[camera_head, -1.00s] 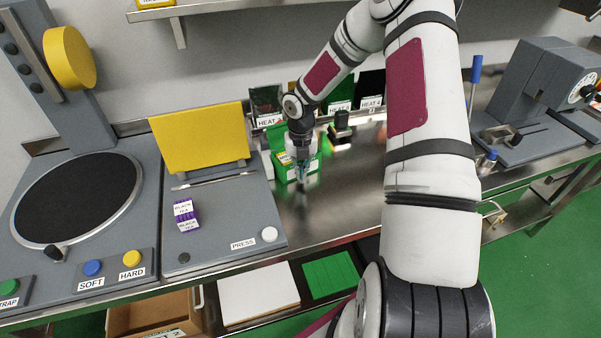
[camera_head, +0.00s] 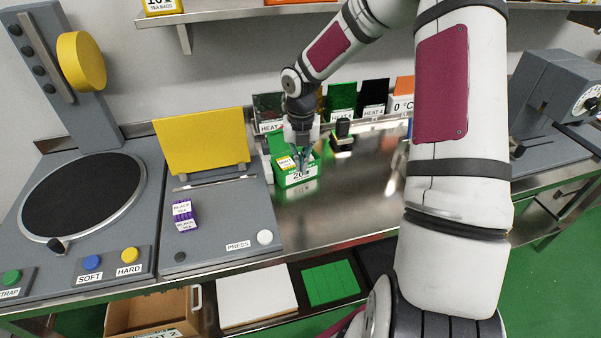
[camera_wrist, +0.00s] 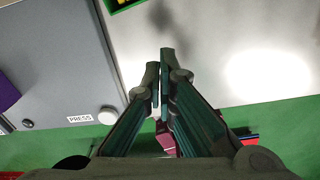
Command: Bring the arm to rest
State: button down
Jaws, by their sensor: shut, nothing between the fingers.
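My gripper (camera_head: 301,165) is shut and empty, pointing down. In the head view it overlaps the top of a small green tea box (camera_head: 300,178) with a "20" label. In the wrist view the closed fingers (camera_wrist: 160,65) are over the bare steel bench, and a corner of a green box (camera_wrist: 118,6) shows at the top edge. My arm reaches across the right half of the head view, bent at the elbow.
The grey press (camera_head: 232,212) with a yellow plate (camera_head: 202,141) stands left of the gripper. Purple black-tea boxes (camera_head: 184,215) sit on it. A stamp (camera_head: 342,133) and upright coloured packs (camera_head: 342,98) stand behind. Steel bench (camera_head: 335,195) is clear in front.

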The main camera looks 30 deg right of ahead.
jog(key=s+a+r+m+t+h, duration=0.1)
jog(key=s+a+r+m, duration=0.2)
jog(key=s+r+m, duration=0.5)
jog(key=s+a+r+m+t+h, duration=0.15)
jog(key=a+r+m, duration=0.35)
jog(key=r, duration=0.6)
jog(key=s+a+r+m+t+y, duration=0.1)
jog(key=s+a+r+m, duration=0.2)
jog(key=s+m, duration=0.5)
jog(key=s+a+r+m+t+y, duration=0.1)
jog(key=s+a+r+m+t, duration=0.1)
jog(key=s+r+m, duration=0.3)
jog(key=s+a+m, duration=0.1)
jog(key=s+m, duration=0.1)
jog(key=m, duration=0.2)
jog(key=shift+s+a+m, duration=0.15)
jog(key=shift+s+m, duration=0.2)
jog(key=shift+m, duration=0.05)
jog(key=shift+r+y, duration=0.15)
jog(key=shift+y, duration=0.1)
